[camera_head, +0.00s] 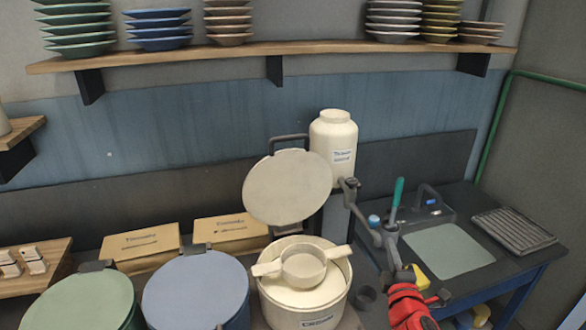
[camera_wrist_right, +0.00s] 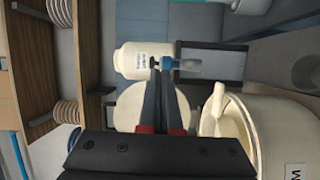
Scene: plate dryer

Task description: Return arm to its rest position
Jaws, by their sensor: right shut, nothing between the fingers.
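My right gripper (camera_head: 405,288) shows as a red and dark shape at the lower right in the head view, in front of the dark counter and right of the cream pot. In the right wrist view its two dark fingers (camera_wrist_right: 164,82) with red bases are together and hold nothing. My left gripper is not in view.
A cream pot (camera_head: 275,309) with a two-handled strainer (camera_head: 303,266) on top stands left of my gripper, its round lid (camera_head: 287,188) raised. Plates fill the wall shelf (camera_head: 330,47).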

